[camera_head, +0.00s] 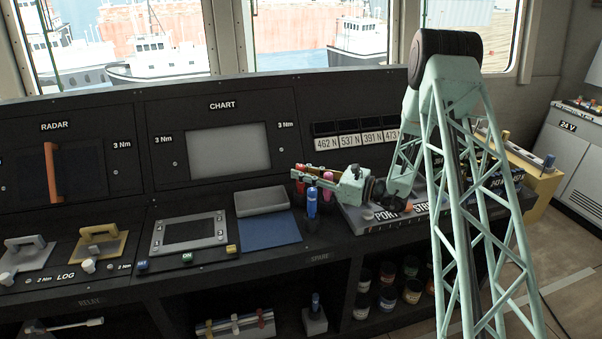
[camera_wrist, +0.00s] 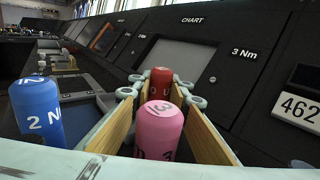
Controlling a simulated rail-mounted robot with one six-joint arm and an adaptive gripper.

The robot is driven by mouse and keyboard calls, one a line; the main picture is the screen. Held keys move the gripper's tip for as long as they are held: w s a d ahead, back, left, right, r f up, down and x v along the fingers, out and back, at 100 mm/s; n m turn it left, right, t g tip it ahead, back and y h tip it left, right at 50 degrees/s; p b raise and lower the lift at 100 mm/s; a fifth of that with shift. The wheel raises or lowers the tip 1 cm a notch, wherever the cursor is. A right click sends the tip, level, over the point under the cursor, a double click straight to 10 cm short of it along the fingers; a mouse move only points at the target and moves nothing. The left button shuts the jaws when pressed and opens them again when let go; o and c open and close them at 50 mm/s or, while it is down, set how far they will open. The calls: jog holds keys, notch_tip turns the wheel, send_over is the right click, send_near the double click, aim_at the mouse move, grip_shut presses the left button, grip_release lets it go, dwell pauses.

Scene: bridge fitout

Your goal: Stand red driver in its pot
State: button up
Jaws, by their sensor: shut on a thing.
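The red driver (camera_wrist: 161,80) stands upright between the fingertips of my gripper (camera_wrist: 163,94) in the wrist view. The pads are closed on it. In the head view, my gripper (camera_head: 302,173) reaches left over the console, and the red driver (camera_head: 300,186) shows at its tips. A dark pot (camera_head: 299,200) is below it. I cannot tell whether the driver's lower end is inside the pot. A pink driver (camera_wrist: 158,130) stands between the fingers, closer to my palm. A blue driver (camera_wrist: 38,110) stands outside the left finger.
The blue driver (camera_head: 312,203) is in front of my gripper in a dark pot (camera_head: 311,223). A blue mat (camera_head: 269,232) and a grey tray (camera_head: 262,200) lie to the left. The chart screen (camera_head: 229,149) rises behind. Shelves with several jars (camera_head: 388,272) are below the console.

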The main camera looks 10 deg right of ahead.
dwell(0.4)
jog(key=o, duration=1)
jog(key=shift+o, duration=0.2)
jog(key=shift+s+d, duration=0.1)
jog(key=shift+d, duration=0.05)
jog(key=v, duration=1.1)
jog(key=shift+s+d, duration=0.25)
jog(key=shift+r, duration=0.1)
